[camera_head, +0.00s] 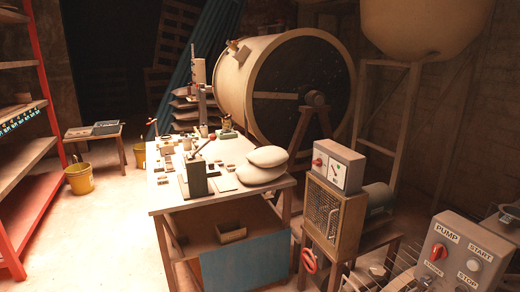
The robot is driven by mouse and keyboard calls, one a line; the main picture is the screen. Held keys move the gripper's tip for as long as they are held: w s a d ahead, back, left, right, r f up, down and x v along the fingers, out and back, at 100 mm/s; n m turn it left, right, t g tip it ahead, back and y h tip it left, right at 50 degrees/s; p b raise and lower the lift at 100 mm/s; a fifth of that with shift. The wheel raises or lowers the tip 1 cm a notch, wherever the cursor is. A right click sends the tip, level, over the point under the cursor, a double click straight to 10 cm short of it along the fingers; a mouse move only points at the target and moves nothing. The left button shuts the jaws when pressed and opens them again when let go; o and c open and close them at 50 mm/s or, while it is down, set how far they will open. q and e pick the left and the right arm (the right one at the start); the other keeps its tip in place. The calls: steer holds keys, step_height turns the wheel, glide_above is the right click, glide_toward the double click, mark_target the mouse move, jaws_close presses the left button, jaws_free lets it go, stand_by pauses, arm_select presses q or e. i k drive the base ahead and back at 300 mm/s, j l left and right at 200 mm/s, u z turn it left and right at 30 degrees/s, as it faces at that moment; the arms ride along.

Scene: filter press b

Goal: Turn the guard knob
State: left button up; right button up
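A mesh-fronted guard (323,213) in a tan frame stands right of the middle. A grey box (340,166) sits on top of it, with a red knob (317,162) on its left and a white gauge face (337,173) beside it. A red ring-shaped handle or wheel (309,261) shows below the guard. A second red knob (438,251) is on the grey PUMP panel (458,256) at lower right. No label marks which is the guard knob. Neither of my grippers shows in the view.
The PUMP panel also has START (473,265) and STOP buttons. A cluttered workbench (168,203) with two pale sacks (262,173) stands left of the guard. A large drum (300,75) is behind. Open floor (100,240) lies at left, beside red shelving (40,130).

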mark_target(378, 272)
steer(key=z, duration=1.3)
